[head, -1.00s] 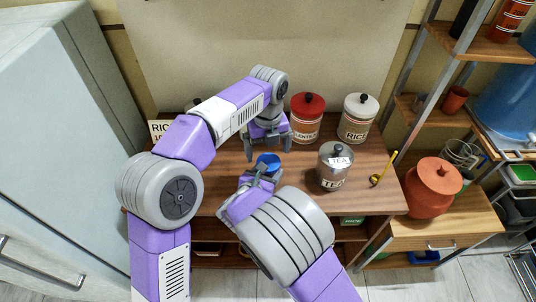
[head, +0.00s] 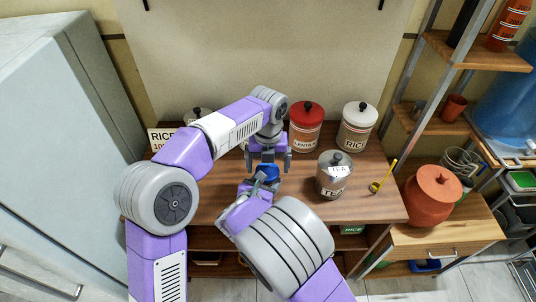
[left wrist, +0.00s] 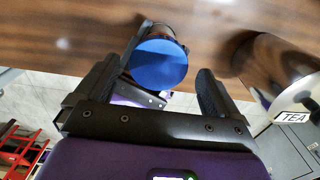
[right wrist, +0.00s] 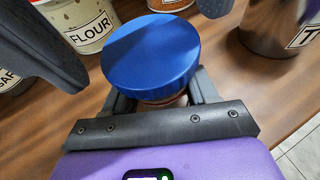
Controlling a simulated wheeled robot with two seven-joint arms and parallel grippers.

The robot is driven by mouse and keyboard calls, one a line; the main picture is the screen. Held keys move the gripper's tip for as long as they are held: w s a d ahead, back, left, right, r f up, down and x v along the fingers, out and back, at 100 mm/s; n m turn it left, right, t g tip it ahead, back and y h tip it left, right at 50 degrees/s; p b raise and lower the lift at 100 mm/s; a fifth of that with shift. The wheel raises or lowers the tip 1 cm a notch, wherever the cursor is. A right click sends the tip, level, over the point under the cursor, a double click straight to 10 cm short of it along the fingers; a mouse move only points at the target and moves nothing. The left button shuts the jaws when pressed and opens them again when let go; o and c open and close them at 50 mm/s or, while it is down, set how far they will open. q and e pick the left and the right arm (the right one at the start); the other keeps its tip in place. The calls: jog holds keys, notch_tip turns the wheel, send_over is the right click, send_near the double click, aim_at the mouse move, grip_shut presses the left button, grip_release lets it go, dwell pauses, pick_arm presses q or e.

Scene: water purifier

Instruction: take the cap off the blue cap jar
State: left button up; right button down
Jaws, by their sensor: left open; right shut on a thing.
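The blue cap jar stands at the middle of the wooden table, its round blue cap (head: 267,173) on top. The cap also shows in the left wrist view (left wrist: 158,64) and large in the right wrist view (right wrist: 151,52). Only a little of the jar body (right wrist: 165,101) shows beneath the cap. My right gripper (right wrist: 163,93) is shut on the jar body below the cap. My left gripper (head: 269,163) is open above the jar, pointing down. In the left wrist view, its fingers are on either side of the cap, with gaps visible.
A steel TEA jar (head: 332,178) stands close on the right. The red-lidded LENTILS jar (head: 306,132) and white RICE jar (head: 357,130) stand behind. A FLOUR jar (right wrist: 88,25) shows in the right wrist view. A yellow-handled scoop (head: 384,176) lies farther right.

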pick_arm(q)
jog(key=shift+f, duration=0.6)
jog(key=c, duration=1.1)
jog(key=n, duration=0.3)
jog(key=shift+d+r, duration=0.1)
jog(key=o, duration=1.1)
jog(key=shift+o, duration=0.2)
